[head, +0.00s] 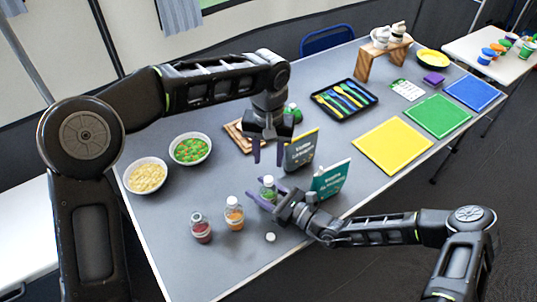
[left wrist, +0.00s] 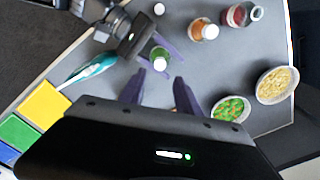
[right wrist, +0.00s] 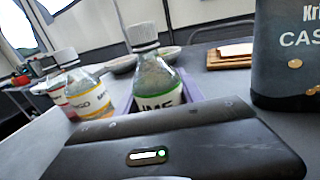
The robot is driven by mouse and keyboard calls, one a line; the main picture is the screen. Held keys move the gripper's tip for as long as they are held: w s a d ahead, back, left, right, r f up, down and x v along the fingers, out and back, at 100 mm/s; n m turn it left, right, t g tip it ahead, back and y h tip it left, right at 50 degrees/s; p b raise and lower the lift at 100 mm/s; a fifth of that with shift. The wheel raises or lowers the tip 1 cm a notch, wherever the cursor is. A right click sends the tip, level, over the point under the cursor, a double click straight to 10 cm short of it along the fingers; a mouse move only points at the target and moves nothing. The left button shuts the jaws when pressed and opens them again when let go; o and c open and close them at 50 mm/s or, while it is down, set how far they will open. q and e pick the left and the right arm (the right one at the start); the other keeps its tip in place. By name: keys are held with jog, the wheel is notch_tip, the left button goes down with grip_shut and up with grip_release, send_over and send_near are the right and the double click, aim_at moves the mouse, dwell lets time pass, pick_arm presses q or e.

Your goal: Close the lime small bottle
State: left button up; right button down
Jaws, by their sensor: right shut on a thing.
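The lime small bottle (head: 268,193) stands upright on the grey table with green contents. A white cap (right wrist: 142,35) sits on its neck; I cannot tell how tight. The bottle also shows from above in the left wrist view (left wrist: 157,50). My right gripper (head: 262,201) is shut on the bottle's body, low near the table. My left gripper (head: 268,156) is open and empty, pointing down, above and a little behind the bottle. In the left wrist view its fingertips (left wrist: 160,77) are apart, near the cap but not touching it.
An orange bottle (head: 234,214) and a red bottle (head: 201,228) stand to the left. A loose white cap (head: 270,237) lies in front. Two bowls (head: 146,175) (head: 190,149) sit farther left.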

aim_at(269, 179)
pick_arm(q)
jog(key=shift+f, duration=0.1)
jog(key=shift+f, duration=3.95)
jog(key=shift+c, duration=0.3)
grip_shut()
jog(key=m, duration=0.8)
jog(key=shift+o, duration=1.1)
grip_release()
